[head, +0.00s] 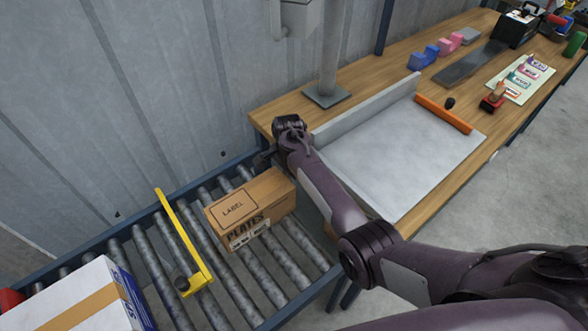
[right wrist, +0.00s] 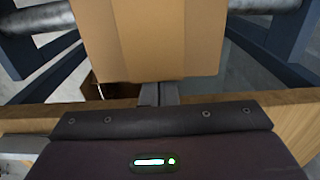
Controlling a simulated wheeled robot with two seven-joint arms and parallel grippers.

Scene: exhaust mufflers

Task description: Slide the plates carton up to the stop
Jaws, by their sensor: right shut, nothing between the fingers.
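The plates carton (head: 250,208), brown cardboard marked LABEL and PLATES, sits upright on the roller conveyor (head: 290,262). The yellow stop (head: 183,238), an angled bar across the rollers, stands to its left with a small gap between them. My right gripper (head: 262,160) is at the carton's far right side, partly hidden by my wrist. In the right wrist view its shut, empty fingers (right wrist: 145,92) point at the carton's plain side (right wrist: 150,40). They are at or very near its edge; I cannot tell whether they touch. My left gripper is not in view.
A white box with brown tape (head: 80,302) lies on the rollers left of the stop. The wooden bench (head: 405,230) adjoins the conveyor's right end, with a grey plate (head: 390,150) and an orange bar (head: 444,114) on it. A corrugated wall runs behind.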

